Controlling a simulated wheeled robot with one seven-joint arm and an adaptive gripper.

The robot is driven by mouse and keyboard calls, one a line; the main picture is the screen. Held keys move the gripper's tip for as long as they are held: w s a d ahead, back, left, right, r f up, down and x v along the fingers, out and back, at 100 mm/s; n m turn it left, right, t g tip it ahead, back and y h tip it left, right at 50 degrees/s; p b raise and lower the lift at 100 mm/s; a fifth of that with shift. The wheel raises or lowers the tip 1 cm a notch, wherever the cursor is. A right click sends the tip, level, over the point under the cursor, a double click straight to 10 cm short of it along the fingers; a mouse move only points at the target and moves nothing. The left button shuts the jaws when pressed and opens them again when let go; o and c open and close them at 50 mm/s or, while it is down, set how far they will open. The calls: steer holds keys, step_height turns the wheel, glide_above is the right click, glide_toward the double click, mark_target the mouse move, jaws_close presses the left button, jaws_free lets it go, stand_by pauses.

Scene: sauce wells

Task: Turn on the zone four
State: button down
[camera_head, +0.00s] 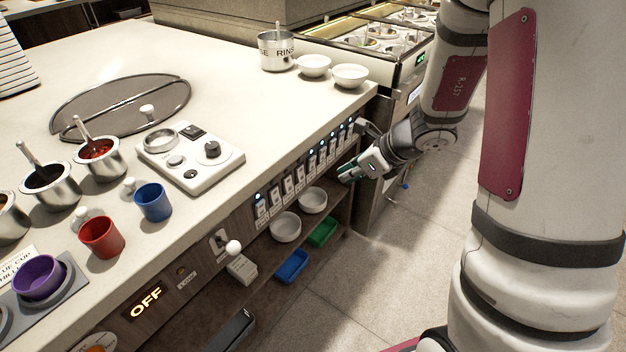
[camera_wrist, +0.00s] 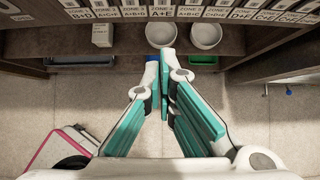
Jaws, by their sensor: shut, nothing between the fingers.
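A row of zone switches with white label plates (camera_head: 300,175) runs along the counter's front face, with small blue lights above several of them. In the wrist view the plates (camera_wrist: 161,12) line the top edge; letter pairs such as A+E show, but the zone numbers are too small to read surely. The switch levers are cut off there. My gripper (camera_head: 347,174) is shut and empty, in front of the right part of the row and a little below it. In the wrist view its fingertips (camera_wrist: 165,74) point toward the plates, apart from them.
The floor (camera_head: 400,260) before the counter is clear.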

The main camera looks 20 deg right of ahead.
mark_target(301, 174)
steer(key=w+a+r+b+x, duration=0.1)
steer(key=b+x, duration=0.2)
steer(key=x, duration=1)
steer(key=shift+w+a+r+b, duration=0.2)
steer(key=shift+w+r+b, duration=0.15)
steer(key=shift+r, duration=0.05)
steer(key=shift+w+a+f+b, duration=0.2)
steer(key=shift+w+b, duration=0.1)
steer(key=shift+b, duration=0.15)
steer(key=shift+r, duration=0.2)
